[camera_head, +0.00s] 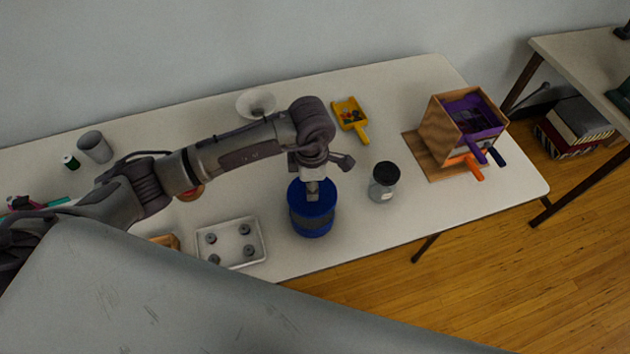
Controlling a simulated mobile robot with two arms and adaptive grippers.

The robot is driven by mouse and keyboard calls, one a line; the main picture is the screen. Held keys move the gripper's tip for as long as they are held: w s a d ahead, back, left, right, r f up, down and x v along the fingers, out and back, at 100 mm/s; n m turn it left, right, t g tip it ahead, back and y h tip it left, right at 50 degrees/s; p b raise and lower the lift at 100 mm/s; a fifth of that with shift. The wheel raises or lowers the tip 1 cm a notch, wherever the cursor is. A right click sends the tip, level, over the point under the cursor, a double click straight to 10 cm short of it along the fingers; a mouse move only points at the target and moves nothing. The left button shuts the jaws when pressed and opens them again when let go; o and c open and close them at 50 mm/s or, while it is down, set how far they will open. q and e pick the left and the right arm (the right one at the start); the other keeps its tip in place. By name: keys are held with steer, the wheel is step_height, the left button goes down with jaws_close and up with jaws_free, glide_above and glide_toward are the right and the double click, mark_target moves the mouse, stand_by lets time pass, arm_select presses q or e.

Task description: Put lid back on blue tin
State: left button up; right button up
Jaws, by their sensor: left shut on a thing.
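The blue tin (310,226) stands upright near the front edge of the white table, with a grey band around its side. Its blue lid (326,200) is at the top of the tin, in line with it. I cannot tell whether the lid sits fully down on the rim. My left gripper (313,195) points down from above and is shut on the lid at its middle. The gripper hides the centre of the lid. My right gripper is not in view.
A tray with several small round pieces (231,243) lies to the left. A wooden box (452,128) stands at right.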

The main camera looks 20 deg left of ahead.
arm_select(q)
steer(key=shift+f+b, duration=0.4)
steer(key=shift+f, duration=0.4)
steer(key=shift+f+b, duration=1.55)
steer(key=shift+f, duration=0.5)
steer(key=shift+f+b, duration=0.15)
steer(key=shift+b, duration=0.7)
stand_by(0.5)
steer(key=o, duration=1)
steer(key=shift+o, duration=0.5)
steer(key=o, duration=0.4)
